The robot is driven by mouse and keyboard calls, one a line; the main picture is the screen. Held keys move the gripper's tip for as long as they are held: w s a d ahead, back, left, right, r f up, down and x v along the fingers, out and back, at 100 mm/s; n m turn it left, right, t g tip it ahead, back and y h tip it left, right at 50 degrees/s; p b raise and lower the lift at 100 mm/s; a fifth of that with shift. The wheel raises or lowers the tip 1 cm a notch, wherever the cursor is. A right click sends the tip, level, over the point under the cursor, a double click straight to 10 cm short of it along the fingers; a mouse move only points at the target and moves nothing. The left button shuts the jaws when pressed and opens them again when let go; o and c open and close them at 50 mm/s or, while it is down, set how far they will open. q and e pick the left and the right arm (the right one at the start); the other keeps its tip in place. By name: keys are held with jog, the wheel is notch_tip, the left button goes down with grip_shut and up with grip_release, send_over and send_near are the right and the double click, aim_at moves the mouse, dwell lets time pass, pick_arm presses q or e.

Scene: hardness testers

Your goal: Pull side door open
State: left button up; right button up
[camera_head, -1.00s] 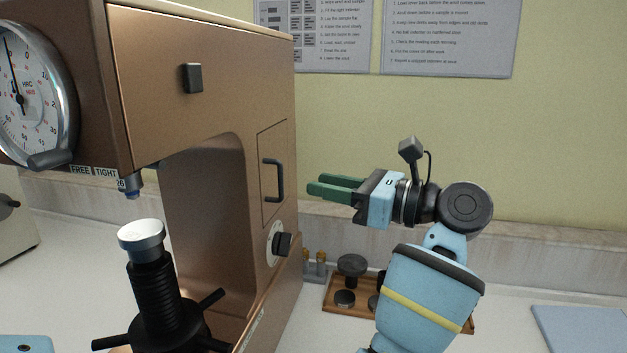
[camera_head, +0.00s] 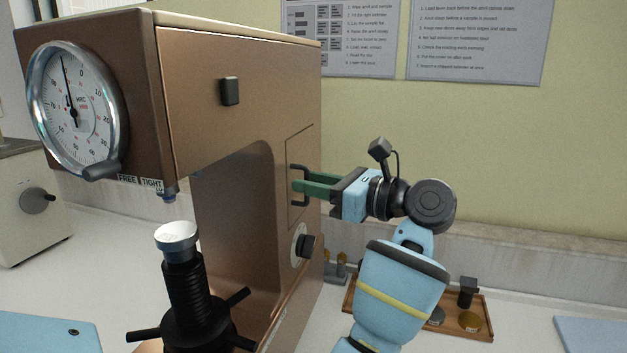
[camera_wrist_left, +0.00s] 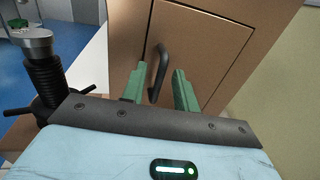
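The side door (camera_head: 300,140) is a flat brown panel outlined in the right side of the hardness tester. It looks shut and carries a dark upright bar handle (camera_head: 302,202). In the left wrist view the door (camera_wrist_left: 205,45) and handle (camera_wrist_left: 161,66) are straight ahead. My left gripper (camera_head: 300,181) is at the handle, pointing left toward the door. Its two green fingers are apart, and in the wrist view the handle shows between them (camera_wrist_left: 160,78). I cannot tell whether either finger touches the bar. My right gripper is not in view.
The brown tester (camera_head: 235,140) has a black knob (camera_head: 304,245) below the door and a dial gauge (camera_head: 78,105) at left. A wooden tray (camera_head: 478,331) with small parts lies under my left arm.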

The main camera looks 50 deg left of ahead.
pick_arm(q)
jog(key=shift+c, duration=0.3)
grip_shut()
dwell(0.3)
